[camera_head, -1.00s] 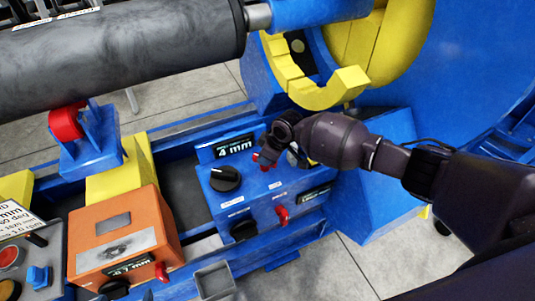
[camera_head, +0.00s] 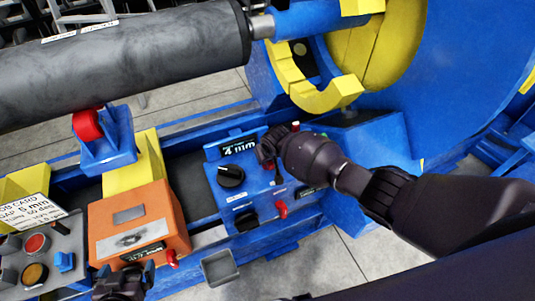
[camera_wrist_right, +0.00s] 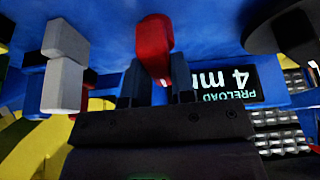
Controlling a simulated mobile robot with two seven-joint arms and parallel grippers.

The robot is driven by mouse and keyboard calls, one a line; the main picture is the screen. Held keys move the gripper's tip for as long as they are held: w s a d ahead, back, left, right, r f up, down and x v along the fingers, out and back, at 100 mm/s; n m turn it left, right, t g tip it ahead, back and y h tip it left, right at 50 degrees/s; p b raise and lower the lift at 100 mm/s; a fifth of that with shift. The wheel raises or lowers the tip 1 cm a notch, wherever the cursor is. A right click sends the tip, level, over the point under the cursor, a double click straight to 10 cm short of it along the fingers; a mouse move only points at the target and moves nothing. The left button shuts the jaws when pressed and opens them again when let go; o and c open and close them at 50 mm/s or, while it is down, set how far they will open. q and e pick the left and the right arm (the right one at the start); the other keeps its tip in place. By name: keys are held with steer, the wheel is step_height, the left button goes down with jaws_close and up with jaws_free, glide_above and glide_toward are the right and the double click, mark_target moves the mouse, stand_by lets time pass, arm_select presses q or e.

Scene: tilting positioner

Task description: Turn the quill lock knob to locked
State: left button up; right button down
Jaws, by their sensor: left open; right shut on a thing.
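A blue control box (camera_head: 250,203) carries a black dial (camera_head: 231,176), a display reading 4 mm (camera_head: 239,147) and a red lever (camera_head: 281,209) on its front. My right gripper (camera_head: 268,152) is at the top of this box. In the right wrist view its fingers (camera_wrist_right: 153,88) are shut on a red knob (camera_wrist_right: 153,45). The knob stands upright in that picture, beside the display. I take it as the quill lock knob; its label is not readable. My left gripper (camera_head: 124,278) is open and empty at the bottom of the head view, in front of the orange box.
An orange box (camera_head: 165,214) with a red lever (camera_head: 172,258) stands left of the blue box. A grey panel (camera_head: 62,245) with buttons is at far left. A grey roller (camera_head: 150,62) and yellow jaw (camera_head: 330,95) lie above. A small grey tray (camera_head: 220,268) sits below.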

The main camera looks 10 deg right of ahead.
stand_by(0.3)
steer(key=c, duration=1)
jaws_free()
steer(key=shift+o, duration=0.2)
steer(key=shift+r, duration=0.1)
steer(key=shift+r, duration=0.15)
steer(key=p+v, duration=0.3)
steer(key=v, duration=0.5)
steer(key=shift+s+a+r, duration=0.1)
steer(key=shift+s+r, duration=0.05)
steer(key=shift+v, duration=1)
